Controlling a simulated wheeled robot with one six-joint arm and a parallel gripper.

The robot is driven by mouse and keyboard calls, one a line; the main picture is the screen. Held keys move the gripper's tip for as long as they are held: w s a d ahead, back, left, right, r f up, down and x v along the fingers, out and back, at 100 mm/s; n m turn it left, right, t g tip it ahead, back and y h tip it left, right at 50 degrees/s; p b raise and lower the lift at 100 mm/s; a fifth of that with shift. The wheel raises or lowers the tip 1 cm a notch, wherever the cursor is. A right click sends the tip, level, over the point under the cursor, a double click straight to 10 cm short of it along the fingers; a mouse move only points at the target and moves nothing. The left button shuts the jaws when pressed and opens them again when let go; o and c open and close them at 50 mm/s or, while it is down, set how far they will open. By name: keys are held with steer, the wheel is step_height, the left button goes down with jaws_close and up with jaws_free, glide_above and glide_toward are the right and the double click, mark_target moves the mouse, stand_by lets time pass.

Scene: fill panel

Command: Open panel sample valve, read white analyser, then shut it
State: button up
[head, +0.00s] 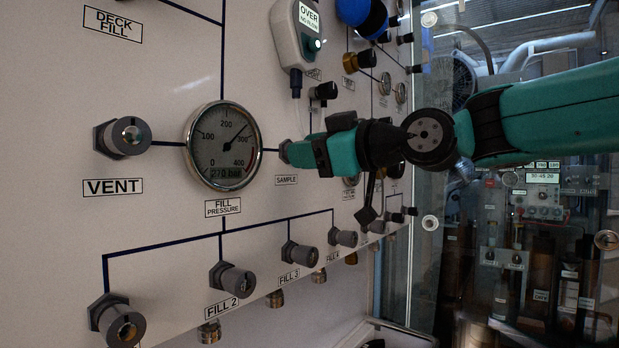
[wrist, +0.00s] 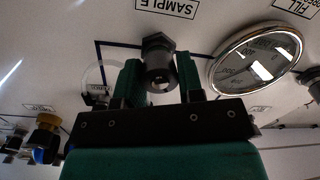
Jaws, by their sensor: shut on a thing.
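The panel sample valve is a dark knob (wrist: 160,62) on the panel, under the SAMPLE label (wrist: 166,7) in the wrist view. My gripper (wrist: 160,75) has a finger on each side of this knob and is shut on it. In the head view my gripper (head: 318,152) covers most of the knob, above the SAMPLE label (head: 286,180). The white analyser (head: 299,35) hangs on the panel at the top, above my gripper.
The round fill pressure gauge (head: 223,146) sits left of my gripper and reads about 270 bar. The VENT knob (head: 123,137) is farther left. Several FILL knobs (head: 232,279) line the lower panel. A glass pane (head: 410,260) stands at the panel's right.

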steer(key=n+b, duration=0.4)
steer(key=shift+f+b, duration=0.3)
steer(key=shift+r+n+b, duration=0.2)
steer(key=shift+n+b, duration=1.4)
steer(key=shift+n, duration=0.5)
steer(key=shift+r, duration=0.1)
steer(key=o, duration=0.9)
steer(key=v, duration=1.7)
steer(key=shift+s+d+r+b, duration=0.1)
steer(key=shift+s+b, duration=0.2)
steer(key=shift+b, duration=0.05)
